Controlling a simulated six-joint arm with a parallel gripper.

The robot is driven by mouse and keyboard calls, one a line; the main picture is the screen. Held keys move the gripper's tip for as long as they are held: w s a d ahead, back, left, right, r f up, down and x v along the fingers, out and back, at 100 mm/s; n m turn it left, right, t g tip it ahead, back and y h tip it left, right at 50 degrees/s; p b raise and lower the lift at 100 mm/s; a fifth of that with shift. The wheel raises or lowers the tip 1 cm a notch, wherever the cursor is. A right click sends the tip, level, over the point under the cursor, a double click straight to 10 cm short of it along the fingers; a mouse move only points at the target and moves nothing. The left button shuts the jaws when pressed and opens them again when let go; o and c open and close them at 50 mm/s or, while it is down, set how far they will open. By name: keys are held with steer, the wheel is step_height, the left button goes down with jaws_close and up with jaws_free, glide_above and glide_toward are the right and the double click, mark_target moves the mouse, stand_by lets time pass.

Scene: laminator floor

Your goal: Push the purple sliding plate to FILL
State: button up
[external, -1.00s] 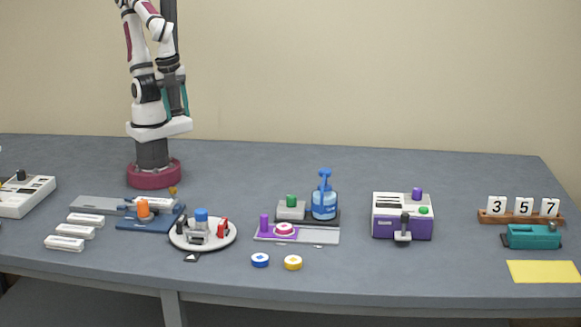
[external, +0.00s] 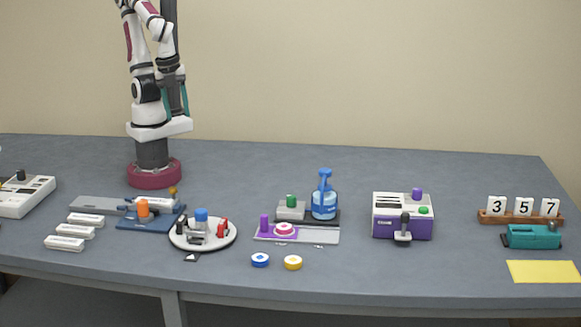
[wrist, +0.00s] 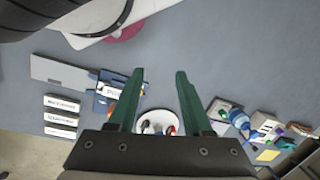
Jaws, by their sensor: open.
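The purple sliding plate (external: 272,233) sits at the left part of a light grey track (external: 322,237) in the external view. It has an upright purple knob (external: 264,222), and a pink-and-white ring (external: 284,229) rests on it. Any FILL marking is too small to read. A blue pump bottle (external: 324,203) stands just behind the track. My gripper (wrist: 160,75) shows in the wrist view with its two green fingers apart and nothing between them. It is high above the table, away from the plate. In the external view the gripper is out of frame.
A round white turntable (external: 203,240) with several parts stands left of the plate. The table behind is clear.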

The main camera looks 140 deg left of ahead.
steer(key=shift+o, duration=0.3)
steer(key=shift+o, duration=0.3)
steer(key=w+r+n, duration=0.2)
steer(key=w+r, duration=0.1)
steer(key=w, duration=0.9)
steer(key=shift+w+a+r+h, duration=0.15)
steer(key=shift+w+r+h, duration=0.05)
steer(key=shift+w+h, duration=0.1)
steer(key=n+h, duration=0.1)
steer(key=n, duration=0.3)
glide_above(264, 215)
step_height(264, 215, down, 9)
step_height(264, 215, down, 14)
steer(key=shift+r, duration=0.2)
steer(key=shift+f, duration=0.5)
